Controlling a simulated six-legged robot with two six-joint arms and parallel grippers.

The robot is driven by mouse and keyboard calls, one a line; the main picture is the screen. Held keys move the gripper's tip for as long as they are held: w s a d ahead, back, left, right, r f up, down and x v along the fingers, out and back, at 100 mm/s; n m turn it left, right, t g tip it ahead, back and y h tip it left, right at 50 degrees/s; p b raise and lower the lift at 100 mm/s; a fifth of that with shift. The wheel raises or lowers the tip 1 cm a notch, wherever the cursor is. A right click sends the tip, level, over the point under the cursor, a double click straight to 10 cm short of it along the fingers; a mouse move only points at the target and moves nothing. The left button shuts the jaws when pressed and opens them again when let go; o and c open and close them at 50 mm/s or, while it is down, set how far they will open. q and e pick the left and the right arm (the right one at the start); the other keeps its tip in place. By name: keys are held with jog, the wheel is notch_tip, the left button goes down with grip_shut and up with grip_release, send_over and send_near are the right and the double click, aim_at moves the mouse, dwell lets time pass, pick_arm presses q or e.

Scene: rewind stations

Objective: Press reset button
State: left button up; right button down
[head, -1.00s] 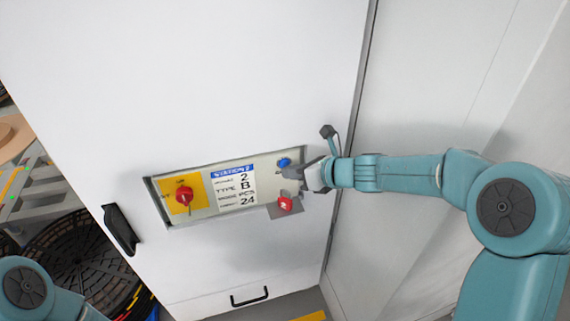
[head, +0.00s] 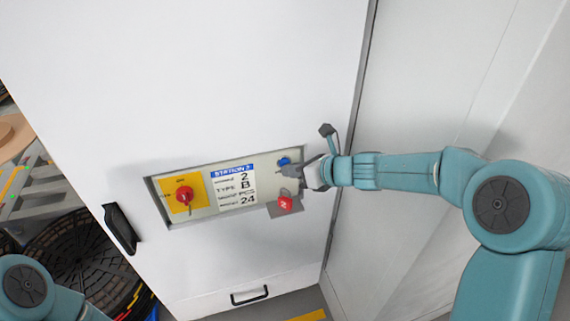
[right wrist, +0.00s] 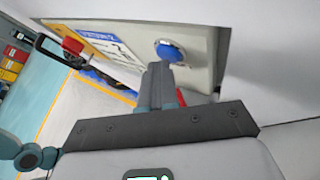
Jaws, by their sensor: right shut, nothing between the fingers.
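The blue reset button (head: 284,161) sits at the right end of a recessed panel (head: 222,189) on a white cabinet. My right gripper (head: 286,171) is shut and empty, with its tips just below the button in the head view. In the right wrist view the round blue button (right wrist: 170,51) shows just beyond the closed fingertips (right wrist: 160,66), which overlap its lower edge. I cannot tell whether they touch it. My left gripper is outside the head view; only part of my left arm shows at the lower left.
The panel also carries a red rotary switch (head: 184,196) on a yellow plate and a label (head: 234,187) reading Station 2. The cabinet has a black handle (head: 121,229). Black reels (head: 80,255) stand at the left.

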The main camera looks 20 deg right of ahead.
jog(key=shift+s, duration=0.65)
jog(key=shift+s+b, duration=0.1)
jog(key=shift+b, duration=0.25)
jog(key=s+b, duration=0.2)
jog(key=s, duration=0.2)
jog(key=shift+s+d, duration=0.1)
jog(key=shift+s, duration=0.3)
